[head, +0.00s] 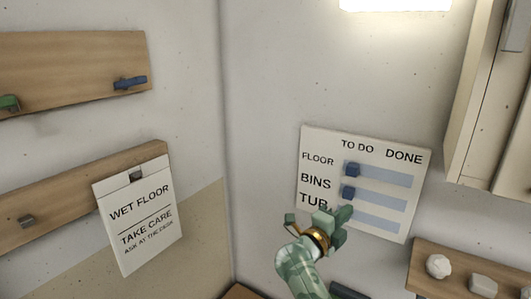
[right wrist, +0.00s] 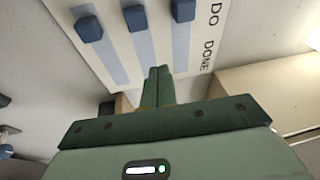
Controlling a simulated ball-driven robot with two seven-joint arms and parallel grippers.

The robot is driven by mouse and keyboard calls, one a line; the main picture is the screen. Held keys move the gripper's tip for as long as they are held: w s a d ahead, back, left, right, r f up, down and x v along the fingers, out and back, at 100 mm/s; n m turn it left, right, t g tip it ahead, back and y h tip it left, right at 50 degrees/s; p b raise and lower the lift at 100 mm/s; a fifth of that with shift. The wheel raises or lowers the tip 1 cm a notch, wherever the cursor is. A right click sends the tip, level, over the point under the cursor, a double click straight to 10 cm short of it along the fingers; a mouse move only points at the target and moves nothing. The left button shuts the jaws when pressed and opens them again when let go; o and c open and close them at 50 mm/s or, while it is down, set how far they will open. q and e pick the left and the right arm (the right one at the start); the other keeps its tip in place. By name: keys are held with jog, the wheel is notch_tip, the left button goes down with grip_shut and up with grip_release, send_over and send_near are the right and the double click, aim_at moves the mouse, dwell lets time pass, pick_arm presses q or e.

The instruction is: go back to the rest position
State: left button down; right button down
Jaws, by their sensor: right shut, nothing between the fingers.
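A white chore board (head: 420,170) with rows FLOOR, BINS and TUB hangs on the wall at the right of the head view. The blue FLOOR slider (head: 352,170) and BINS slider (head: 347,192) sit at the TO DO end. The TUB slider (right wrist: 88,28) shows in the right wrist view, level with the other two at the TO DO end; my gripper covers its place in the head view. My right gripper (head: 345,213) is in front of the board's lower left. Its fingers (right wrist: 158,85) are shut together and empty. My left gripper is not in view.
A WET FLOOR sign (head: 137,225) hangs from a wooden rail (head: 60,200) on the left. A wooden board above (head: 60,70) bears blue and green pegs.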

jog(key=s+a+r+n+t+y, duration=0.1)
jog(key=s+a+n+t+y, duration=0.15)
jog(key=n+t+y, duration=0.4)
jog(key=s+a+r+n+t+y, duration=0.1)
jog(key=a+n+t+y, duration=0.25)
jog(key=n, duration=0.65)
jog(key=s+a+f+n+g+y, duration=0.45)
jog(key=s+f+n+y, duration=0.5)
jog(key=n, duration=0.45)
jog(key=s+d+f+n+g+h, duration=0.2)
jog(key=s+d+f+g+h, duration=0.25)
jog(key=s+d, duration=0.45)
jog(key=s+d+f+n+g+h, duration=0.2)
jog(key=s+d+f+g+h, duration=0.3)
jog(key=s, duration=0.6)
jog(key=s+a+f+g+y+b, duration=0.1)
jog(key=s+f+g+y+b, duration=0.15)
jog(key=f, duration=1.35)
jog(key=s+a+f+g+y+b, duration=0.1)
jog(key=s+a+f+b, duration=0.2)
jog(key=f, duration=1.3)
jog(key=s+d+f+m+g+y+b, duration=0.1)
jog(key=s+f+m+g+b, duration=0.2)
jog(key=s+f, duration=1.6)
notch_tip(320, 180, down, 2)
jog(key=b, duration=0.3)
jog(key=shift+s+d+f+g+y+b, duration=0.25)
jog(key=shift+s+d+g+y+b, duration=0.05)
jog(key=shift+s+g+y+b, duration=0.1)
